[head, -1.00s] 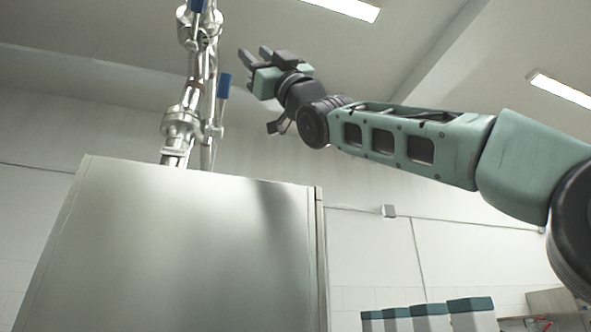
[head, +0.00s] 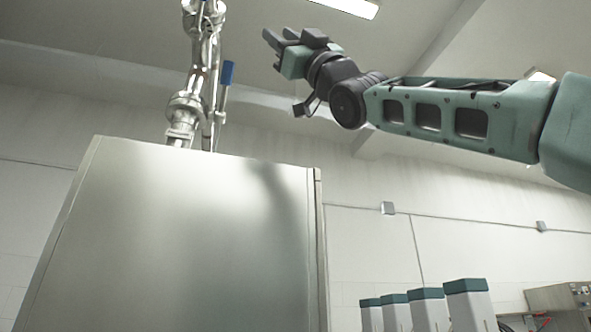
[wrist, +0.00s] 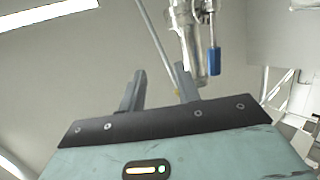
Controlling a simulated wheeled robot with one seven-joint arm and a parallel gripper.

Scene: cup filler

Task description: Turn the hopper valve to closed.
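A blue valve handle (head: 227,74) hangs beside the steel pipework (head: 188,104) above the cabinet. I cannot tell if it belongs to the hopper valve. My gripper (head: 279,36) is to the right of the pipework and above that handle, with a gap between them in the picture. In the wrist view, my gripper (wrist: 159,70) has its two fingers apart with nothing between them. A blue handle (wrist: 214,61) hangs on the pipe just right of the right finger there. The pipework's upper end is cut off in the head view.
A tall steel cabinet (head: 180,240) stands below the pipework and fills the lower left. Several white bins with teal tops (head: 468,300) stand low on the right. Grey equipment (head: 560,300) is at the far right.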

